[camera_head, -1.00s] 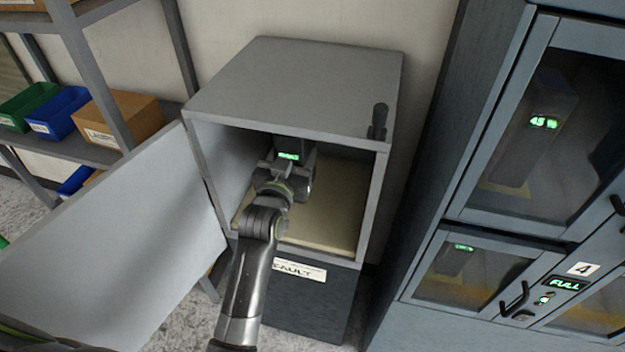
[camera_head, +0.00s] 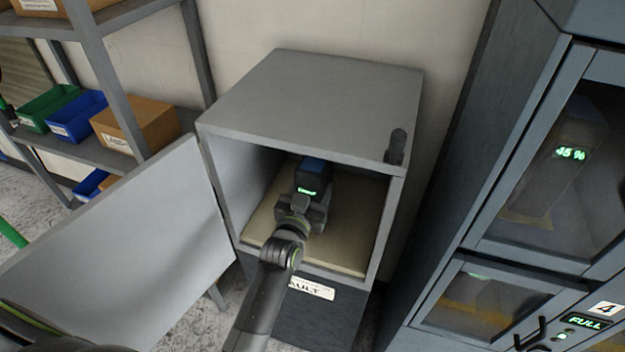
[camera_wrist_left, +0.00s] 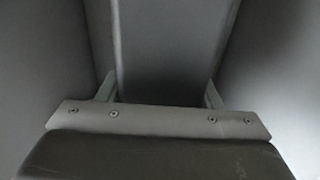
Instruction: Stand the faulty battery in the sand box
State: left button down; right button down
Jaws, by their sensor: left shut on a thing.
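The faulty battery (camera_head: 313,174) is a dark block with a blue top and a small green display. It looks roughly upright inside the open grey sand box (camera_head: 310,95), which has a fault label (camera_head: 312,289) below its opening. My left gripper (camera_head: 302,203) is inside the opening, shut on the battery. Pale sand (camera_head: 355,235) covers the box floor. The gripper hides the battery's lower end, so I cannot tell if it touches the sand. In the left wrist view the grey battery body (camera_wrist_left: 170,50) lies between the two fingers (camera_wrist_left: 160,98). My right gripper is not in view.
The box door (camera_head: 120,245) stands open to the left. A charging cabinet (camera_head: 490,140) with glazed doors stands close on the right. A shelf (camera_head: 85,150) with bins and a carton is at the left. Box walls are close around my gripper.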

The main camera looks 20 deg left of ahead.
pick_arm(q)
jog(key=shift+w+f, duration=0.1)
jog(key=shift+f, duration=0.65)
jog(key=shift+c, duration=2.1)
grip_release()
jog(key=shift+s+f, duration=0.15)
jog(key=shift+s, duration=0.05)
